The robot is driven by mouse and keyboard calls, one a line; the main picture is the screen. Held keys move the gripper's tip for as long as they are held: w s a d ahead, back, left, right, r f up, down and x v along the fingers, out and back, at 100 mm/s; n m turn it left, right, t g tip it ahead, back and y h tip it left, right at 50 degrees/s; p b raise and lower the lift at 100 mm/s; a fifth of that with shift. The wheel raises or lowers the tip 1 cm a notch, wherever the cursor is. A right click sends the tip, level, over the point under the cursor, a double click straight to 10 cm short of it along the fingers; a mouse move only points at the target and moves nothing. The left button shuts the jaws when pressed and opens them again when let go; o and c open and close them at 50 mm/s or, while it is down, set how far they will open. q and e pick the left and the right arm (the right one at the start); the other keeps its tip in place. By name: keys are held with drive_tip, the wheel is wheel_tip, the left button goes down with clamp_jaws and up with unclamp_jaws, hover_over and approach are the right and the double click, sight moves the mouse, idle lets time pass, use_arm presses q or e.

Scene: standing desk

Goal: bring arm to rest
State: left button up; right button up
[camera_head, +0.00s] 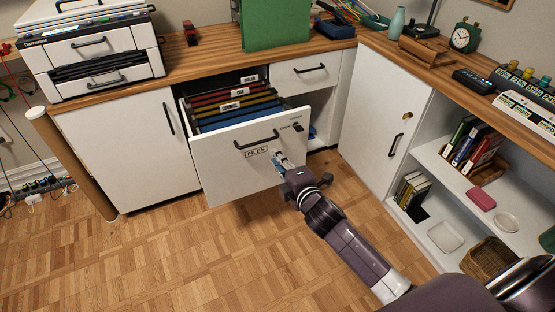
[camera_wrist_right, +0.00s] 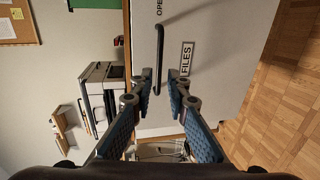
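My right arm reaches in from the lower right in the head view. Its gripper (camera_head: 281,163) is at the lower right of the front of the pulled-out file drawer (camera_head: 222,170), below and right of the drawer's dark handle (camera_head: 257,142). In the right wrist view the blue-padded fingers (camera_wrist_right: 161,78) are apart with nothing held. The handle (camera_wrist_right: 158,45) shows beyond the gap between the fingertips, and the FILES label (camera_wrist_right: 187,58) is beside it. I cannot tell whether a fingertip touches the drawer front. My left gripper is not in view.
The open drawer holds several hanging folders (camera_head: 235,102) and juts out over the wooden floor (camera_head: 200,255). A white cabinet door (camera_head: 377,115) and open shelves (camera_head: 470,190) stand at the right. The floor at the lower left is clear.

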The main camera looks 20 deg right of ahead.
idle(0.4)
